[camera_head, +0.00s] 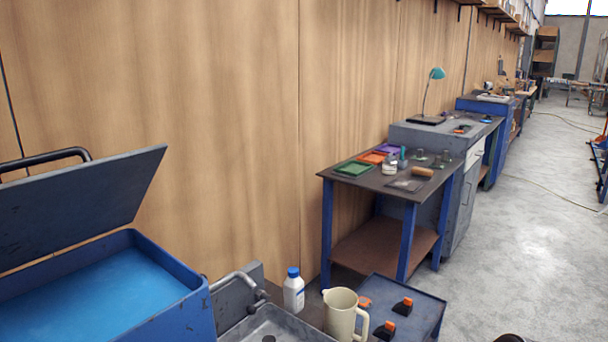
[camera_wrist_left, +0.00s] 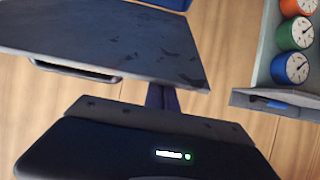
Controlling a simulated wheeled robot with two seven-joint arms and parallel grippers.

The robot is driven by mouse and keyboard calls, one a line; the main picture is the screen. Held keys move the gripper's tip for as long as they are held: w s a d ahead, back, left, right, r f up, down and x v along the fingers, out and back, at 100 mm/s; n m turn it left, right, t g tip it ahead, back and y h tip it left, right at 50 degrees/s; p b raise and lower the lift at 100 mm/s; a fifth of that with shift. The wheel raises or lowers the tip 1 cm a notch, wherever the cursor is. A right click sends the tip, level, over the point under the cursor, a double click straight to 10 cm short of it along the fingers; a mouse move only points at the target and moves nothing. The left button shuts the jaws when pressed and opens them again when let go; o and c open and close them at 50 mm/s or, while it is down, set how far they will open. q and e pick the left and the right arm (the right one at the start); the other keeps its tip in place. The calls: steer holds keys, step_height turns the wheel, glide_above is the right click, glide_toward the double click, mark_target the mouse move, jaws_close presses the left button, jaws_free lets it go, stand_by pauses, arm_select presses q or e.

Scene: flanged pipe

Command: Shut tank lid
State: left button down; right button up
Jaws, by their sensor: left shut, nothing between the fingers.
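The tank (camera_head: 200,310) is a blue box at the lower left of the head view, with a bright blue inside. Its dark grey lid (camera_head: 90,205) stands raised and tilted, with a black bar handle (camera_head: 45,160) on its outer side. In the left wrist view the lid (camera_wrist_left: 110,40) fills the upper left, with its handle (camera_wrist_left: 60,66) along the near side. My left gripper (camera_wrist_left: 163,96) shows there with its dark fingers shut and empty, close to the lid's edge; I cannot tell whether they touch it. It is outside the head view.
A sink with a tap (camera_head: 240,280), a white bottle (camera_head: 293,290) and a cream jug (camera_head: 342,312) stand right of the tank. A wooden wall is behind. Round gauges (camera_wrist_left: 296,68) sit on a shelf in the wrist view. Open floor (camera_head: 530,270) lies at the right.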

arm_select(q)
steer(key=shift+s+d+f+b, duration=0.2)
steer(key=shift+d+f+b, duration=0.1)
steer(key=shift+f+b, duration=0.2)
steer(key=shift+s+d+f+b, duration=0.25)
steer(key=shift+f+b, duration=0.1)
steer(key=shift+b, duration=0.1)
steer(key=shift+s+d+f+b, duration=0.55)
steer(key=shift+d+f+b, duration=0.2)
steer(key=shift+b, duration=0.15)
steer(key=shift+f, duration=0.1)
steer(key=shift+s+d+f+b, duration=0.3)
steer(key=shift+d+f+b, duration=0.05)
steer(key=shift+f+b, duration=0.3)
steer(key=shift+s+d+f+b, duration=0.25)
steer(key=shift+d+f+b, duration=0.1)
steer(key=shift+f+b, duration=0.25)
steer(key=shift+s+d+f+b, duration=0.35)
steer(key=shift+f+b, duration=0.15)
steer(key=shift+b, duration=0.2)
steer(key=shift+f, duration=0.1)
